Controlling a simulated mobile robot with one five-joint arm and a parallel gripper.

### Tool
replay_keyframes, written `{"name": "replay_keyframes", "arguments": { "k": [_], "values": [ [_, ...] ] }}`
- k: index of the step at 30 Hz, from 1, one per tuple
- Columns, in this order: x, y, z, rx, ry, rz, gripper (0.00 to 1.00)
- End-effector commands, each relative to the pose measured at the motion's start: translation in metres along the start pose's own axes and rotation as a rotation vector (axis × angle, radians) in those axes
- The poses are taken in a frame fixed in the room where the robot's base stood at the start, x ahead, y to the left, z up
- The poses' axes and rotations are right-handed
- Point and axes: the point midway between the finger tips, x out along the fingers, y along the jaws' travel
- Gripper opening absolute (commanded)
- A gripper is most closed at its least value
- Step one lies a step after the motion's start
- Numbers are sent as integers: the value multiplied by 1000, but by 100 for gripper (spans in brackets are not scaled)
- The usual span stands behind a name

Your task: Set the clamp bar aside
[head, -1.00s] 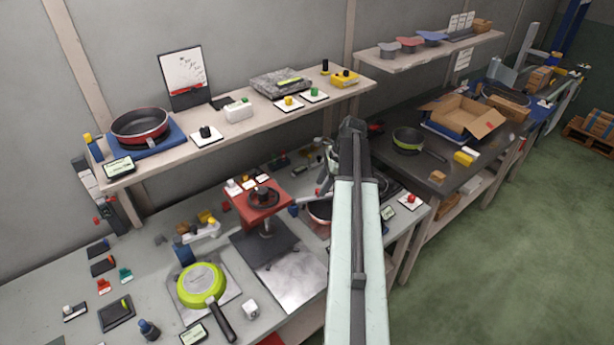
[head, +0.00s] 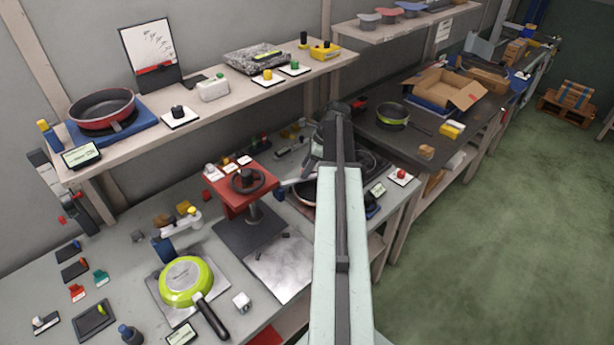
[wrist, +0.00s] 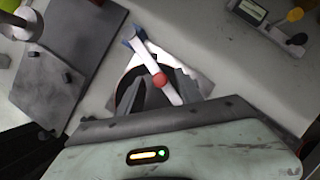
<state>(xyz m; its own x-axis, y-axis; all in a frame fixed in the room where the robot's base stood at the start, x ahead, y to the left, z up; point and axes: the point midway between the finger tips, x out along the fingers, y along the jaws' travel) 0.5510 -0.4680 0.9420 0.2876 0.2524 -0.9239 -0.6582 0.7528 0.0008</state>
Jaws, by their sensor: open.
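The clamp bar (wrist: 146,56) is a white bar with a blue end and a red knob (wrist: 160,80). In the wrist view it lies slantwise over a dark round pan (wrist: 124,92). My gripper (wrist: 162,84) is open, with one dark finger on each side of the bar near the red knob. I cannot tell whether the fingers touch it. In the head view a pale end of the bar (head: 291,183) shows left of my arm, beside the pan (head: 302,196). My arm hides most of the pan there, and the fingertips are not clear.
A red press-like stand (head: 247,192) with a black ring stands just left of the pan. A lime-green pan (head: 186,281) lies upside down farther left. A shelf (head: 215,103) with goods runs above the bench's back. A small display (wrist: 251,11) and yellow knob lie at upper right.

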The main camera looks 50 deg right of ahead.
Motion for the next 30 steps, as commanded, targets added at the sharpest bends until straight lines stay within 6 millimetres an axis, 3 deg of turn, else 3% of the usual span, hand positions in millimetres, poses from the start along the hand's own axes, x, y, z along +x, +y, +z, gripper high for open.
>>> {"name": "replay_keyframes", "arguments": {
  "k": [8, 12, 13, 30],
  "values": [
    [4, 0, 0, 0, 0, 0, 42],
    [3, 0, 0, 1, 0, -1, 4],
    [3, 0, 0, 1, 0, -1, 0],
    [3, 0, -1, 2, 0, -1, 0]
  ]
}}
